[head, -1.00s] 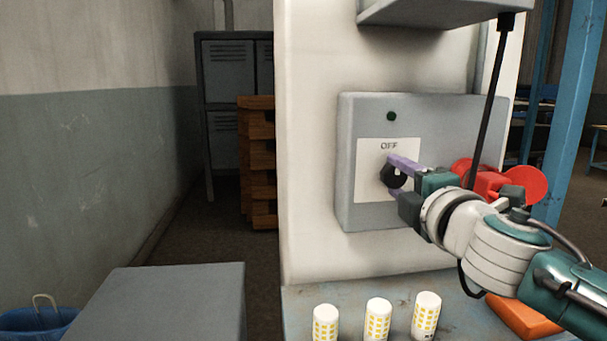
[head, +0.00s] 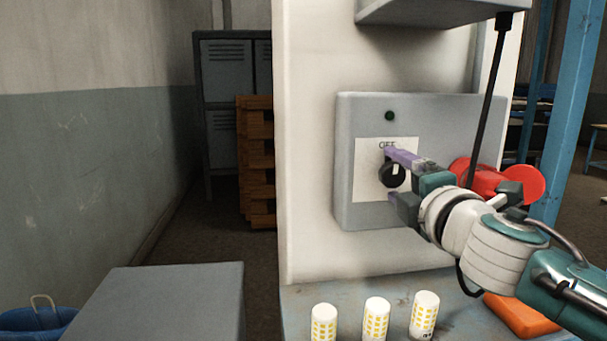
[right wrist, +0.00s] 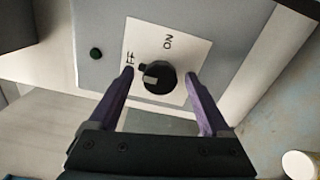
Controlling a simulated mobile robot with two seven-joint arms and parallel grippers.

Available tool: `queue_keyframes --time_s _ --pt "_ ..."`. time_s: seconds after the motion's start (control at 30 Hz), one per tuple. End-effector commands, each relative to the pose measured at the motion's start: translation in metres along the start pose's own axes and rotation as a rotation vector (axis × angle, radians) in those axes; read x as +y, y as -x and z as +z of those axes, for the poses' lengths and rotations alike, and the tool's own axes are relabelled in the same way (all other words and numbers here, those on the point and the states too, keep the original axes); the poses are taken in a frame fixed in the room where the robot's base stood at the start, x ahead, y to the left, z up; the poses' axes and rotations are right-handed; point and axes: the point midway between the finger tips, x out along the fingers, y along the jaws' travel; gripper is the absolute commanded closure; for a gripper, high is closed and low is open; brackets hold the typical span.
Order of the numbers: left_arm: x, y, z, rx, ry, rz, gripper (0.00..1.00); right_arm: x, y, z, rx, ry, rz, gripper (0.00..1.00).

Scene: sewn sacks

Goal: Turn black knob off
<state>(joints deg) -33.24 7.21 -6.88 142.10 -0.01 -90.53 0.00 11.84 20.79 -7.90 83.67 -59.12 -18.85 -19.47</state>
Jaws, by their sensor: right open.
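The black knob (head: 391,175) sits on a white label plate (head: 367,190) on the front of a grey switch box (head: 345,150). It also shows in the right wrist view (right wrist: 161,79), with a white mark on its side facing the OFF lettering. In the right wrist view (right wrist: 160,75) there are gaps between both fingers and the knob. The upper finger partly covers OFF in the head view. My left gripper is out of view.
A dark green button (head: 390,115) is above the plate. A red object (head: 525,183) is behind my right arm. Several white-and-yellow cylinders (head: 376,318) stand on the blue bench below.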

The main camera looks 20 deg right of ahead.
Motion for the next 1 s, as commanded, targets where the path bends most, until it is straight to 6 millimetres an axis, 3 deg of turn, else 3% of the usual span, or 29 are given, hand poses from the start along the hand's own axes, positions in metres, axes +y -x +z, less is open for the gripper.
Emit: queue_keyframes --time_s 0.27,0.7,1.0 --pt "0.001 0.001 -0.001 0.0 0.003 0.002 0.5 0.0 0.005 0.0 0.001 -0.001 -0.001 0.18" --pt "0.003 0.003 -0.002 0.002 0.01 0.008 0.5 -0.001 0.079 0.0 0.001 -0.002 -0.003 0.18" --pt "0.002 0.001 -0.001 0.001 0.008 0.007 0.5 0.0 0.1 0.0 0.0 0.0 0.0 0.18"
